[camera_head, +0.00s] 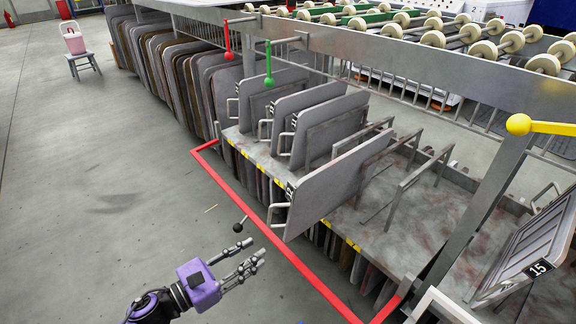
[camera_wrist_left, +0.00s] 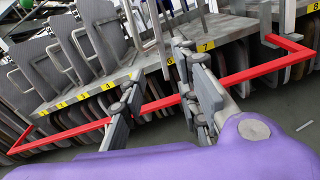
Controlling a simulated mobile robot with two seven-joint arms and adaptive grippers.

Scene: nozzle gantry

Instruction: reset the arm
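My left gripper (camera_head: 252,262) is at the lower middle of the head view, in front of the red frame (camera_head: 228,192). Its purple wrist (camera_head: 200,285) comes in from the lower left. In the left wrist view the two fingers (camera_wrist_left: 160,88) stand apart with nothing held between them. Past the fingers are the rack's grey panels and the red frame (camera_wrist_left: 236,77). My right gripper is in neither view.
A grey panel marked 12 (camera_head: 335,190) leans on the rack shelf (camera_head: 400,240). A black knob (camera_head: 238,227) is close beyond my left gripper. Red (camera_head: 228,56), green (camera_head: 269,82) and yellow (camera_head: 519,124) knobs are higher up. The floor at left is open.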

